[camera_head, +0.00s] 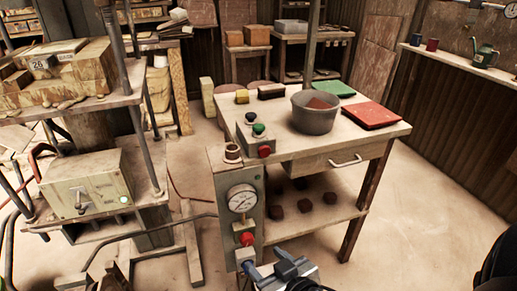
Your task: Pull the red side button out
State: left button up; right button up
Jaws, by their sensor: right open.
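A red round button (247,239) sits low on the grey upright panel, below the pressure gauge (242,198). My right gripper (264,269) is at the bottom centre, just below and to the right of this button. It is open and nothing shows between its fingers; contact with the panel cannot be told. A second red button (264,151) is on the front of a small control box, with a green button (259,128) on top. My left gripper is not in view.
The wooden table (340,150) carries a grey bucket (314,112), a red tray (370,115) and a green tray (335,89). A shelf rack with a grey control box (88,185) stands at the left. Floor at the right is clear.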

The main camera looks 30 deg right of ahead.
jog(key=w+d+r+m+t+h+p, duration=0.15)
jog(key=w+d+r+t+h, duration=0.25)
jog(key=d+r, duration=0.6)
jog(key=p, duration=0.3)
send_near(265, 153)
jog(key=shift+m, duration=0.45)
jog(key=x, duration=0.7)
jog(key=shift+d, duration=0.1)
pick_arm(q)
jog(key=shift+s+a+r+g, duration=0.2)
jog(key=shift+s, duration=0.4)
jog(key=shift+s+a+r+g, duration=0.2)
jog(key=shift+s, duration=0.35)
pick_arm(e)
jog(key=shift+w+d+f, duration=0.1)
jog(key=shift+w+d, duration=0.05)
jog(key=shift+w, duration=0.5)
